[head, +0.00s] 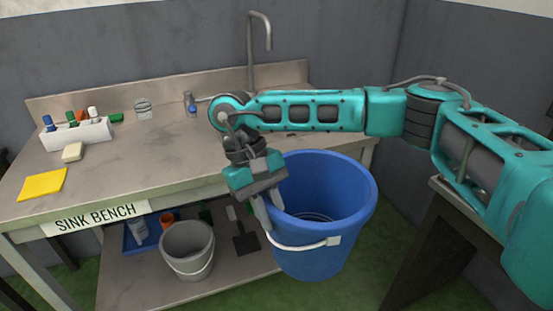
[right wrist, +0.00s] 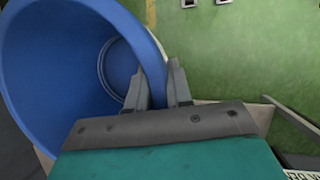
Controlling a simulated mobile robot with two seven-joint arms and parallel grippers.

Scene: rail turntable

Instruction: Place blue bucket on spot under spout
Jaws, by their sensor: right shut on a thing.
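The blue bucket (head: 318,245) hangs upright and looks empty, in front of the sink bench at its right end. My right gripper (head: 270,215) is shut on the left side of the bucket's rim. In the right wrist view the two fingers (right wrist: 160,88) pinch the wall of the bucket (right wrist: 50,70). A white handle (head: 305,245) lies against the bucket's front. The curved metal spout (head: 262,30) rises at the back of the bench, behind my right arm. The spot under it is hidden by my arm and the bucket. My left gripper is not in view.
A grey bucket (head: 187,250) stands on the lower shelf. A dark table (head: 440,235) stands at the right.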

